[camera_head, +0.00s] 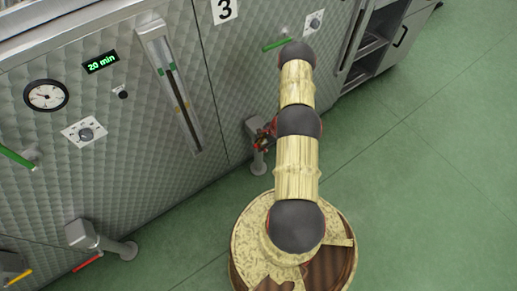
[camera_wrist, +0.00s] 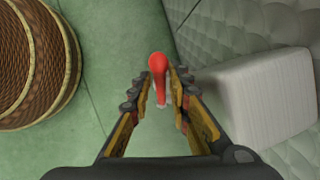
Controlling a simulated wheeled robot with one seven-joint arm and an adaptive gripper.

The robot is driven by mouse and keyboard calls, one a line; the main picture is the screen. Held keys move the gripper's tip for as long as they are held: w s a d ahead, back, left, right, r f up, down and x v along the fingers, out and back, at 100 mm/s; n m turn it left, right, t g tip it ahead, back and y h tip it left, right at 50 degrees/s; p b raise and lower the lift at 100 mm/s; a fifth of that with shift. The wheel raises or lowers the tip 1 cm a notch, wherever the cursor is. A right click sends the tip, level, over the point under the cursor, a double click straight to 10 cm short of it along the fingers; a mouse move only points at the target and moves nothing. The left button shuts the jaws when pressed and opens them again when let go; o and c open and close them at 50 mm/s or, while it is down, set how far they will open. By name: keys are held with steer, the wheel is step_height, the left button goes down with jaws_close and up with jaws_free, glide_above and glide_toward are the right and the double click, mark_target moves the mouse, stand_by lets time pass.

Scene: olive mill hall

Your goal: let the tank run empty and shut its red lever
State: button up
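The red lever (camera_wrist: 158,66) points up between the fingers of my gripper (camera_wrist: 160,88) in the wrist view. The fingers stand apart on either side of it, with a narrow gap showing on the left. In the head view my gripper (camera_head: 265,137) is low at the tank front, beside a grey outlet (camera_head: 252,127); my arm partly hides this spot. The steel tank front (camera_head: 225,75) bears a number 3 plate (camera_head: 224,10). A tall level gauge (camera_head: 174,85) with green and yellow marks is to its left; its level is too small to read.
A second red lever (camera_head: 88,262) is under another outlet (camera_head: 82,236) at the lower left. Green levers (camera_head: 18,157) (camera_head: 276,45), a dial (camera_head: 46,95) and a "20 min" display (camera_head: 101,62) are on the fronts. Green floor (camera_head: 430,150) is free at right.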

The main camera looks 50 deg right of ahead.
steer(key=shift+x, duration=1)
steer(key=shift+c, duration=1.3)
jaws_close()
